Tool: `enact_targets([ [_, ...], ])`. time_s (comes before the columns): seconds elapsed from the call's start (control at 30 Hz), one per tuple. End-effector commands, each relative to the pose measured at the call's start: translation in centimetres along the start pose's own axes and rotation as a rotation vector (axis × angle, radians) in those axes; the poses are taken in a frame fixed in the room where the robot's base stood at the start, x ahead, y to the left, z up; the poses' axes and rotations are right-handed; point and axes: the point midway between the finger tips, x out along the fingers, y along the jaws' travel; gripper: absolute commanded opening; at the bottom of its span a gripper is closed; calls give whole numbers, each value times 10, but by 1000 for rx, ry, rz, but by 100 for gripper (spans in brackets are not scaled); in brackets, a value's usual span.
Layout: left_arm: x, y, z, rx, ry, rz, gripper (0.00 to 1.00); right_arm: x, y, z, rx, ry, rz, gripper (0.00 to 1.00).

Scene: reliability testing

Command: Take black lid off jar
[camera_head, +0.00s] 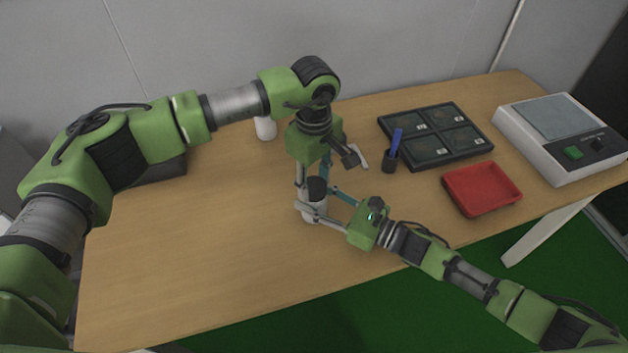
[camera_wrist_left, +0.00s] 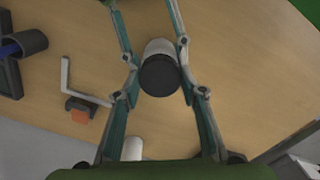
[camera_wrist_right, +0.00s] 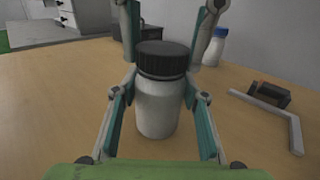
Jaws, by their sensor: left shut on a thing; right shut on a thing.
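The jar (camera_head: 314,211) stands upright on the table, white with a black lid (camera_head: 317,186) on top. My left gripper (camera_head: 316,186) comes down from above and is shut on the lid. In the left wrist view, the lid (camera_wrist_left: 160,76) lies between the fingers, with part of the white jar (camera_wrist_left: 158,47) behind it. My right gripper (camera_head: 315,207) reaches in from the lower right and is shut around the jar body. In the right wrist view, the jar (camera_wrist_right: 157,108) is between the fingers and the lid (camera_wrist_right: 163,58) sits on it, with no gap visible.
A white bottle (camera_head: 265,128) stands behind, its blue cap visible in the right wrist view (camera_wrist_right: 220,31). The table's left front is clear.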

Motion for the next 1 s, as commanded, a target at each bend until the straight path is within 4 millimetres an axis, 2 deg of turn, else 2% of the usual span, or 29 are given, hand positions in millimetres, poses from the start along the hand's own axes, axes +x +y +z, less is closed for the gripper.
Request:
enact_targets([
  [1.0, -1, 0, 1, -1810, 0, 0, 12, 0, 0, 0, 0, 1, -1, 0],
])
